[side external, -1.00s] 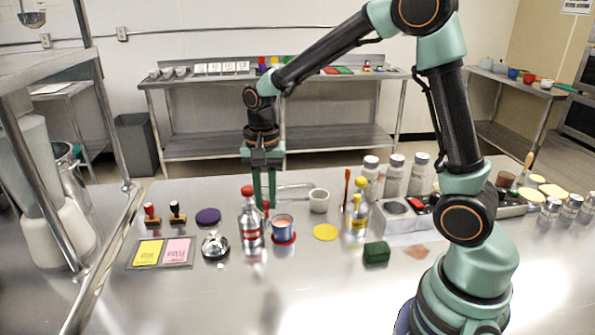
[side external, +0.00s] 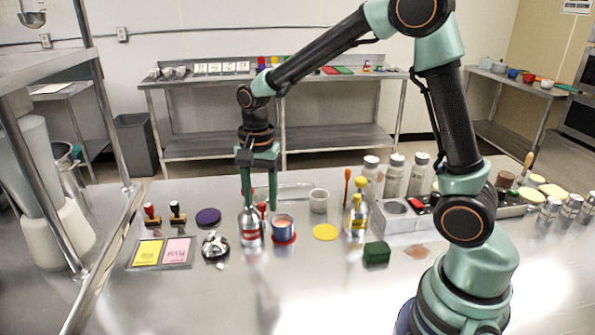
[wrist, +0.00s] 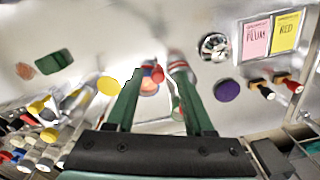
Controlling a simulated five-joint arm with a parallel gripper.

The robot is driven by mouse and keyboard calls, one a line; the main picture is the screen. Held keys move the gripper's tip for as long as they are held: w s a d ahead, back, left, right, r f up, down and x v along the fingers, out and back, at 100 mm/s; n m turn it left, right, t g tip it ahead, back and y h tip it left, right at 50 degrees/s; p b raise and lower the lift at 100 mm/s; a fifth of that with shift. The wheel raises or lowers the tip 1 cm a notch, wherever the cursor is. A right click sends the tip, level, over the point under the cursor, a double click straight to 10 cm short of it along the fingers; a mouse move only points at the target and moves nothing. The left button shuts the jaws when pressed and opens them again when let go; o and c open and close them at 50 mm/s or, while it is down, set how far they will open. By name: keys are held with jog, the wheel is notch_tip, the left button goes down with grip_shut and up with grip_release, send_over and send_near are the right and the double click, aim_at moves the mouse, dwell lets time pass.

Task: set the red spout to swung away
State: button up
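A silver bottle (side external: 250,228) with a red band stands on the steel counter. A small red part (side external: 263,207), apparently its spout, shows beside its neck on the side of a blue cup on a red base (side external: 283,229). In the wrist view a red knob-like part (wrist: 157,73) shows between my fingers, beside the bottle (wrist: 178,66). My gripper (side external: 259,203) points down at the bottle top, with its fingers spread apart. The left finger hides the bottle's red top in the side view. Contact with the spout cannot be told.
A yellow-topped bottle (side external: 356,218), a yellow disc (side external: 325,232) and a green block (side external: 376,253) stand to the right. A chrome bell-like object (side external: 215,246), a purple disc (side external: 208,216) and two stamps lie left. The front counter is clear.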

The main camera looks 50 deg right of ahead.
notch_tip(320, 180, up, 12)
dwell(0.8)
jog(key=shift+s, duration=0.1)
jog(key=s+d+f+n+t, duration=0.1)
jog(key=s+n+t, duration=0.4)
jog(key=s+n, duration=0.7)
jog(key=shift+n+t, duration=0.3)
jog(key=shift+n, duration=0.3)
